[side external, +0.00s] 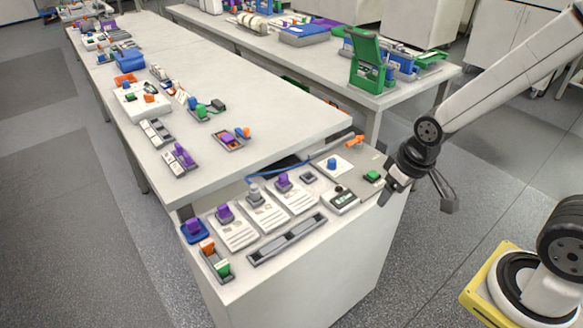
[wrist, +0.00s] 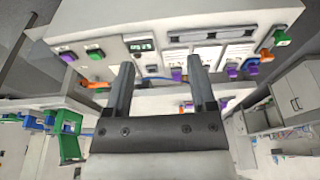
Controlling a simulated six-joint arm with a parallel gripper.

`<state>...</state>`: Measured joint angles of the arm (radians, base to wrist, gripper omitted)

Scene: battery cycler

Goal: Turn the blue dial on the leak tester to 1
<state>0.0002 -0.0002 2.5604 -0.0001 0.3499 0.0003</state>
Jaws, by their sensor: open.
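The blue dial (side external: 332,163) stands on a pale square panel (side external: 342,173), which I take for the leak tester, near the back of the front bench in the side view. Its scale marks and pointer are too small to read. My gripper (side external: 416,200) is open and empty, off the bench's right edge and clear of the dial. In the wrist view my gripper (wrist: 160,65) shows two parted dark fingers with nothing held.
A green button (side external: 372,176) and a grey device with a display (side external: 343,199) are close to the dial. A blue hose (side external: 290,172) runs behind the panel towards an orange handle (side external: 352,140). Purple-knobbed modules (side external: 235,232) fill the left. A higher worktop (side external: 250,110) lies behind.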

